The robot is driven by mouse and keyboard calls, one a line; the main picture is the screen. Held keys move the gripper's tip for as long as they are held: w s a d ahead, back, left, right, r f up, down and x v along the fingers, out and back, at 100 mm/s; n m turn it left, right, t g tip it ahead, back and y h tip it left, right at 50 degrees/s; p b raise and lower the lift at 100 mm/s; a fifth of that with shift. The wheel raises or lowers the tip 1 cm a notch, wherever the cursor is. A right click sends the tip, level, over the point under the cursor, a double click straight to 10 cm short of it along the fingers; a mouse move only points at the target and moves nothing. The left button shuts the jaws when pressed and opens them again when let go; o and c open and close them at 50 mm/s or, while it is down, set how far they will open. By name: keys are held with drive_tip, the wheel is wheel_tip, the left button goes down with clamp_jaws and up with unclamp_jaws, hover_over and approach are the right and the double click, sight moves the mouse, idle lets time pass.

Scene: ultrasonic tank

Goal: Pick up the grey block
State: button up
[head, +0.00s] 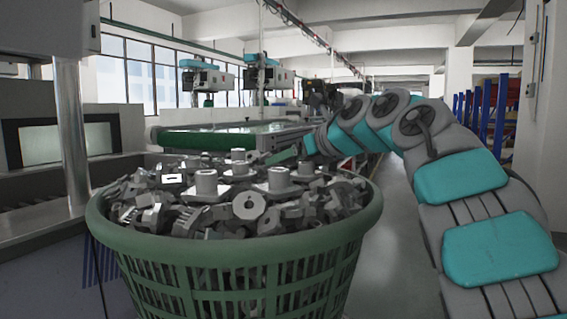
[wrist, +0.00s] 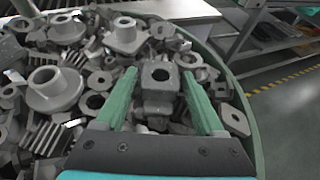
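A grey block (wrist: 160,78) with a round hole in its top lies on the pile of grey metal parts in the wrist view. My gripper (wrist: 158,88) has its two green fingers apart, one on each side of this block. The fingers look open, and whether either one touches the block I cannot tell. In the head view my gripper (head: 290,152) is low over the back right of the pile, small and partly hidden. I cannot make out the block there.
A green basket (head: 230,252) holds the heaped parts, including flanged pieces (wrist: 55,88) close to the left finger. The basket rim (wrist: 246,118) is near on the right. A green conveyor (head: 215,137) stands behind, and grey floor (head: 392,230) is free at the right.

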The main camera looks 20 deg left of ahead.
clamp_jaws()
idle(0.3)
idle(0.3)
